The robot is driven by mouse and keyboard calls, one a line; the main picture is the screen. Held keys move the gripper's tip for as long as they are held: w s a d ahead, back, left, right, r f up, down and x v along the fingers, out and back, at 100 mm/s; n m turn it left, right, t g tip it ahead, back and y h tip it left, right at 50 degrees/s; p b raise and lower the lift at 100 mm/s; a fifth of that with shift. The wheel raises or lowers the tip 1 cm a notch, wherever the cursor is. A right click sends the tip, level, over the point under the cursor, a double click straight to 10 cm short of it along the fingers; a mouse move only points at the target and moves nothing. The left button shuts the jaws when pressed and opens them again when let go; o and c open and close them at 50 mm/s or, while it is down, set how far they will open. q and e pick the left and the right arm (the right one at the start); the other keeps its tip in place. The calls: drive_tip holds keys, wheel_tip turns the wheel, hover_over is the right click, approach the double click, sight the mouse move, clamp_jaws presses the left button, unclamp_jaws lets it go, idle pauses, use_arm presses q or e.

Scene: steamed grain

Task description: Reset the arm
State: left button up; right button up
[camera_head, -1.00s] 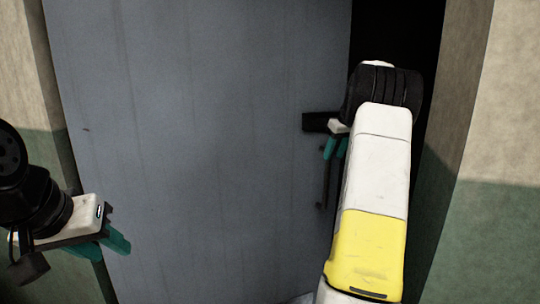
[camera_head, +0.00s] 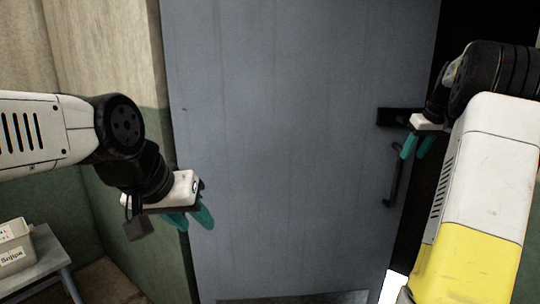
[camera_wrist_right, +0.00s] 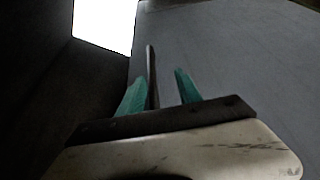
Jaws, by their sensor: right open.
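My right gripper (camera_head: 417,146) is at the right edge of a grey-blue door, close to its dark handle (camera_head: 394,172). In the right wrist view its two teal fingers (camera_wrist_right: 158,92) are apart, and a dark bar like the handle shows near the left finger; I cannot tell whether they touch. My left gripper (camera_head: 189,219) hangs in front of the door's lower left side with teal fingers pointing down. Its two fingers show slightly apart, with nothing seen between them.
The door (camera_head: 290,130) stands ajar, with a dark gap on its right side. A small table (camera_head: 40,270) with a white box (camera_head: 14,246) stands at the lower left by the beige and green wall (camera_head: 95,150).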

drive_tip(key=s+a+r, duration=0.3)
drive_tip(key=s+a, duration=0.3)
drive_tip(key=a, duration=0.3)
drive_tip(key=s+a+r, duration=0.3)
drive_tip(key=s+a, duration=0.4)
drive_tip(key=a, duration=0.3)
drive_tip(key=s+a+f, duration=0.4)
drive_tip(key=s+a, duration=0.2)
drive_tip(key=s, duration=0.3)
drive_tip(key=s+a+f+t+y, duration=0.1)
drive_tip(key=s+a+f, duration=0.3)
drive_tip(key=s, duration=0.6)
drive_tip(key=shift+a+m+t+y, duration=0.3)
drive_tip(key=shift+a, duration=0.6)
drive_tip(key=shift+s, duration=0.1)
drive_tip(key=shift+c, duration=0.5)
drive_tip(key=shift+a, duration=0.1)
